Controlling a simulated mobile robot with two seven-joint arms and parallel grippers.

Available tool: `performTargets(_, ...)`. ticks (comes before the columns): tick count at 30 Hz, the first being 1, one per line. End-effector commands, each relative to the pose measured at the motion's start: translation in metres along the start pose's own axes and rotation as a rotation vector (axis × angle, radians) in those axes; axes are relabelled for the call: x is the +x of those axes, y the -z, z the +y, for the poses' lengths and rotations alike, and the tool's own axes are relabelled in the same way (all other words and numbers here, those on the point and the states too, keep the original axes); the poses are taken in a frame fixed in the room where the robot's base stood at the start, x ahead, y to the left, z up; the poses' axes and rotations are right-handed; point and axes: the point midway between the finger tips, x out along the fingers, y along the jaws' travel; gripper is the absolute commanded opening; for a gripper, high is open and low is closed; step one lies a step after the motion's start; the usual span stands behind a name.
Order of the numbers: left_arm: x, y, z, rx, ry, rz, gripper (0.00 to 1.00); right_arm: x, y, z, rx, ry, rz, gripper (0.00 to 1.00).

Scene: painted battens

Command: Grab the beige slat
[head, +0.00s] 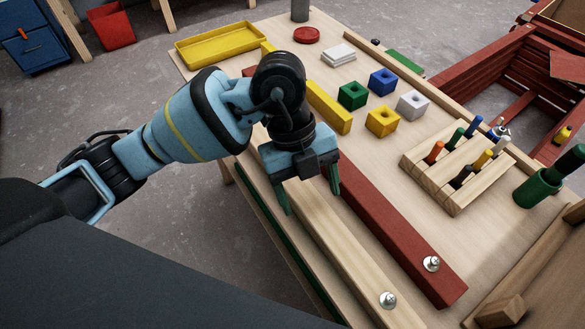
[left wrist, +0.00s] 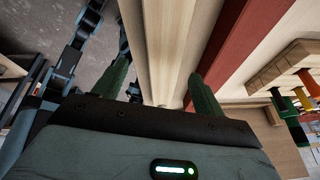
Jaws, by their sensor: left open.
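The beige slat (head: 345,250) is a long pale wooden batten lying along the near-left side of the workbench, with a screw (head: 388,300) at its near end. My left gripper (head: 308,193) is open above it, its green fingers pointing down, one to each side of the slat. In the left wrist view the slat (left wrist: 168,40) runs between the two open fingers (left wrist: 160,88). I cannot tell exactly how high the fingertips are above it. My arm hides the slat's far part in the head view. My right gripper is not in view.
A red slat (head: 390,220) lies parallel, just right of the beige one. A yellow batten (head: 328,107), coloured blocks (head: 383,82), a wooden rack of pegs (head: 455,178) and a green cup (head: 537,188) stand on the bench (head: 375,155). A yellow tray (head: 222,50) is at the back left.

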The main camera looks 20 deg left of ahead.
Motion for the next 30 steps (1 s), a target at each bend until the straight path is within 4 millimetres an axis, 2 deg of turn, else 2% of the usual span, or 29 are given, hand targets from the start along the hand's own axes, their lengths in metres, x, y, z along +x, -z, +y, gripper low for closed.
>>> performTargets(1,-0.01,-0.018,0.002,-0.044,-0.024,-0.098,0.71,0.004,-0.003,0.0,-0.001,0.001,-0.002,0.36)
performTargets(4,-0.03,-0.042,0.007,-0.133,-0.056,-0.252,0.71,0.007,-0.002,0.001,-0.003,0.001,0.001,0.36)
performTargets(7,-0.044,-0.056,0.01,-0.191,-0.07,-0.344,0.71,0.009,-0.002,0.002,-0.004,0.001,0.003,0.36)
performTargets(11,-0.052,-0.062,0.012,-0.223,-0.075,-0.391,0.71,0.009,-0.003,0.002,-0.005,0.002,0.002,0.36)
performTargets(16,-0.05,-0.063,0.012,-0.224,-0.076,-0.391,0.71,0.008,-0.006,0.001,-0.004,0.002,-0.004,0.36)
performTargets(24,-0.027,-0.071,0.015,-0.223,-0.075,-0.388,0.71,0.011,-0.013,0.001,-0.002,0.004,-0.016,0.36)
performTargets(30,-0.025,-0.072,0.015,-0.222,-0.075,-0.388,0.71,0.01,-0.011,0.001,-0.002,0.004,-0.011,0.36)
